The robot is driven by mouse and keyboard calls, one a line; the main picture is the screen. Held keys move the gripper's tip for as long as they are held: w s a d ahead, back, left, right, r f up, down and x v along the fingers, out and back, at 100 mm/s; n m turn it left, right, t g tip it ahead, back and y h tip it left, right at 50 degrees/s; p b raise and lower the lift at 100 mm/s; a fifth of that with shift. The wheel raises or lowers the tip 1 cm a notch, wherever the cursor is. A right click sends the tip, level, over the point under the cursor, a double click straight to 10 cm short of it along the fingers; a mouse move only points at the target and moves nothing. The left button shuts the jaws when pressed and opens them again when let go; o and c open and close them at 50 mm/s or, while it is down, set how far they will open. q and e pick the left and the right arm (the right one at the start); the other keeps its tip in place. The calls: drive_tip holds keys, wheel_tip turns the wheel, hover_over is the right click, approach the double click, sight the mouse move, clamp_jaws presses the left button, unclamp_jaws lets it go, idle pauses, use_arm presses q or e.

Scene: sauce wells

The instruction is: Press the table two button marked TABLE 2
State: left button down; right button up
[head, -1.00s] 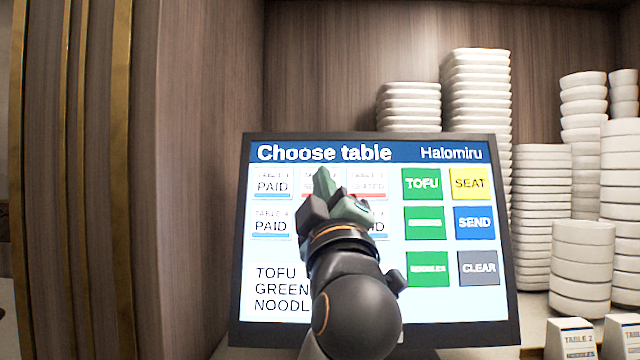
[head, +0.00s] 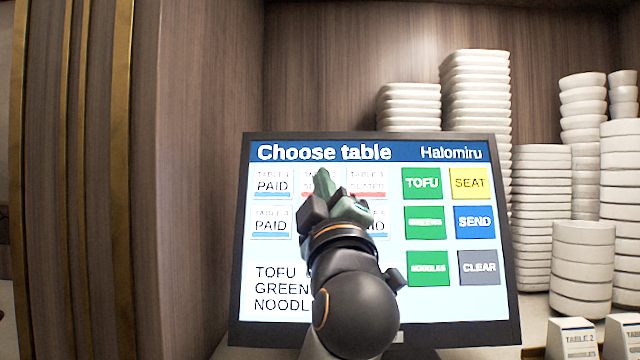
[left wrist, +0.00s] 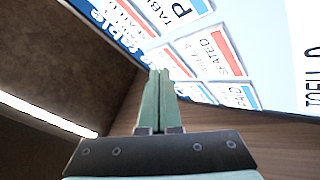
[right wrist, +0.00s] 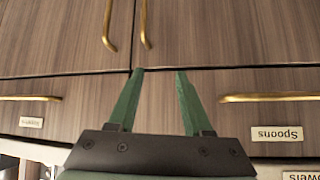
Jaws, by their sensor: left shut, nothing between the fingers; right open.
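The touch screen (head: 420,305) reads "Choose table" and stands upright in front of me. The TABLE 2 button (head: 307,187) is in its top row, second from the left, white and mostly hidden behind my left fingers. My left gripper (head: 322,172) is shut and empty, its tips in front of that button. I cannot tell whether they touch the glass. In the left wrist view the shut fingers (left wrist: 160,75) point up at white buttons with red bars, one reading SEATED (left wrist: 210,52). My right gripper (right wrist: 160,72) is open and empty in front of wooden drawers.
PAID buttons (head: 271,187) sit left of my fingers; green TOFU (head: 422,184), yellow SEAT (head: 469,183) and blue SEND (head: 474,222) sit to the right. Stacked white dishes (head: 477,100) stand behind the screen. A TABLE 2 sign (head: 572,340) stands at the lower right.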

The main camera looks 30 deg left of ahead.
use_arm(q)
drive_tip(key=shift+w+a+f, duration=0.1)
drive_tip(key=shift+w+a, duration=0.05)
drive_tip(key=shift+w, duration=0.2)
idle(0.5)
drive_tip(key=shift+s, duration=0.1)
drive_tip(key=shift+s+d+r+b, duration=0.2)
drive_tip(key=shift+s+d+b, duration=0.15)
drive_tip(key=shift+s, duration=0.3)
drive_tip(key=shift+s+d+r, duration=0.25)
drive_tip(key=shift+s+d, duration=0.1)
drive_tip(key=shift+s, duration=0.35)
drive_tip(key=shift+s+d+r, duration=0.25)
drive_tip(key=shift+s+d, duration=0.1)
drive_tip(key=shift+s, duration=0.4)
drive_tip(key=shift+s+d+r, duration=0.25)
drive_tip(key=shift+s+d, duration=0.1)
drive_tip(key=shift+s, duration=0.35)
